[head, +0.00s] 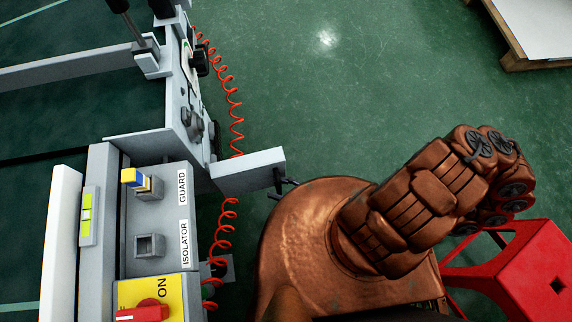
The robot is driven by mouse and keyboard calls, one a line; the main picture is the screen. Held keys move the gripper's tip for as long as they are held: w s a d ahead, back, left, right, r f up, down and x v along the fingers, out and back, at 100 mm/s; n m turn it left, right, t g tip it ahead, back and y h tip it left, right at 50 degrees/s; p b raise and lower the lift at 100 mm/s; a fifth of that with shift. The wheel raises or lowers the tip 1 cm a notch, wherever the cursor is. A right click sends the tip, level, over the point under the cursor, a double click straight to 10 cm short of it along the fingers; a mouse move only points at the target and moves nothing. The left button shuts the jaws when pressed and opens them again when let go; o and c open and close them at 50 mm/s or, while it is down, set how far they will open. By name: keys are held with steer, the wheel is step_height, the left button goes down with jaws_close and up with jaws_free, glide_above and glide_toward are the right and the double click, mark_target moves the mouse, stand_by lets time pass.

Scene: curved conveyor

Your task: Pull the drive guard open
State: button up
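A pale grey box-shaped piece (248,171) juts to the right from the conveyor frame, with a small dark handle-like part (281,184) at its right end. It may be the drive guard; I cannot tell whether it is shut. A grey panel beside it has a label GUARD (183,187) and a label ISOLATOR (185,243). A blue and yellow block (133,178) sits at the socket by GUARD. The square socket (149,245) by ISOLATOR looks empty. My copper arm shows at the right, but my gripper cannot be made out.
A red rotary switch (143,313) sits on a yellow plate marked ON. A coiled red cable (222,238) hangs along the frame's right side. A red stand (525,270) is at the lower right, a pallet (540,58) at the top right. Green floor between is clear.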

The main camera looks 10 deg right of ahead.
steer(key=shift+d, duration=0.2)
steer(key=v, duration=0.8)
steer(key=shift+s+f, duration=0.2)
steer(key=shift+f, duration=0.25)
steer(key=shift+d, duration=0.1)
stand_by(0.4)
steer(key=shift+r+x, duration=0.2)
steer(key=shift+x, duration=1.6)
steer(key=shift+r+x, duration=0.2)
steer(key=shift+x, duration=1.65)
steer(key=shift+s, duration=0.1)
